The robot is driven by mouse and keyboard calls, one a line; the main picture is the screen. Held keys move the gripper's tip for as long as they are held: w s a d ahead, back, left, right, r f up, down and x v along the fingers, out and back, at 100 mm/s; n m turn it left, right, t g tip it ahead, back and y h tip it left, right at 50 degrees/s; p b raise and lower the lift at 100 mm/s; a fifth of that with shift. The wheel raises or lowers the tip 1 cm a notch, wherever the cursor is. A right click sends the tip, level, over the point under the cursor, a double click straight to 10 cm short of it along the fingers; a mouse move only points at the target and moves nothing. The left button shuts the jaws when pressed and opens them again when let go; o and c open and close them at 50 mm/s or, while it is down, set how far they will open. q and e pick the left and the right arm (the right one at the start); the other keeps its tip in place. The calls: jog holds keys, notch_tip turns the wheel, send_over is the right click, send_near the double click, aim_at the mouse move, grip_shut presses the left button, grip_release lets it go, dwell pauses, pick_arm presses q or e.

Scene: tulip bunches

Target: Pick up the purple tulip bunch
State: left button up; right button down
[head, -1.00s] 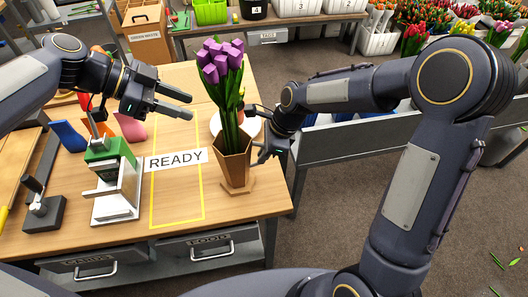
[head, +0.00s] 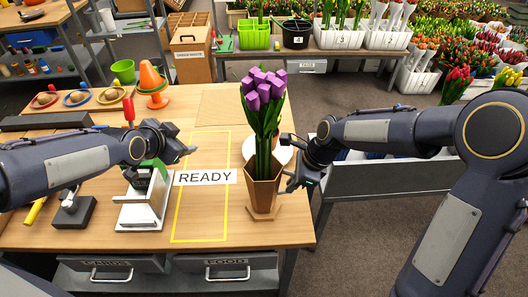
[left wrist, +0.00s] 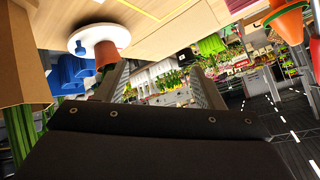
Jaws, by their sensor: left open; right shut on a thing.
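The purple tulip bunch (head: 262,92) stands upright in a brown faceted vase (head: 263,190) near the table's right edge. In the left wrist view the vase (left wrist: 22,60) shows at the left edge, upside down, with green stems (left wrist: 18,135) below it; the blooms are out of that view. My left gripper (head: 188,150) is open and empty, left of the vase and apart from it; its fingers (left wrist: 160,85) frame only background in the wrist view. My right gripper (head: 288,172) is shut on the vase at its right side; the exact contact is partly hidden.
A READY sign (head: 205,177) and a yellow-outlined area (head: 205,222) lie left of the vase. A white round dish (head: 285,152) stands behind it.

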aim_at(263, 70)
pick_arm(q)
jog(key=s+d+r+m+t+h, duration=0.1)
jog(key=s+d+r+h, duration=0.2)
jog(key=s+d+h, duration=0.35)
jog(key=s+d+r+h, duration=0.3)
jog(key=s+d+h, duration=0.2)
jog(key=s, duration=0.2)
jog(key=x, duration=0.5)
jog(key=shift+d+f, duration=0.15)
jog(key=shift+d, duration=0.25)
jog(key=x, duration=0.6)
jog(key=shift+a, duration=0.1)
jog(key=shift+r, duration=0.25)
jog(key=c, duration=1.3)
notch_tip(263, 70, up, 18)
jog(key=shift+r, duration=0.1)
pick_arm(e)
jog(key=c, duration=1.4)
grip_release()
